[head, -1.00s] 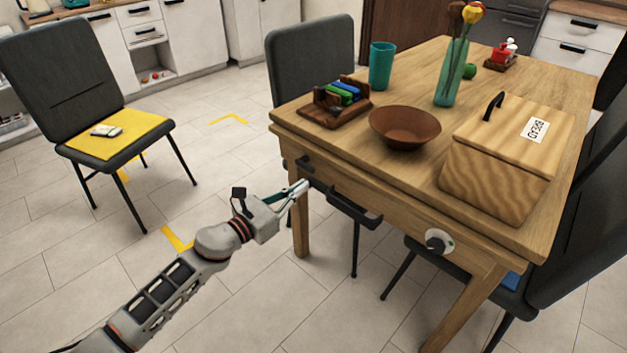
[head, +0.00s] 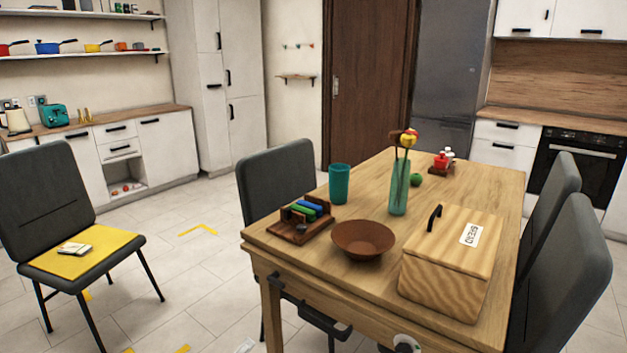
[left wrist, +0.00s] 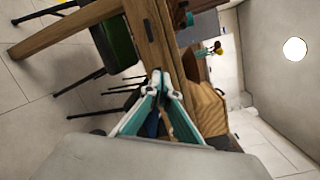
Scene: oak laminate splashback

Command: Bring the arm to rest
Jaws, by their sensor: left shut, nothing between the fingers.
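The rest of the left arm is outside the head view. My right gripper is in neither view.
On the table are a brown bowl (head: 363,240), a bread box (head: 450,265), a teal cup (head: 339,184) and a vase (head: 399,190). Grey chairs (head: 275,185) stand around it. A chair with a yellow cushion (head: 55,262) is at left; floor between is open.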

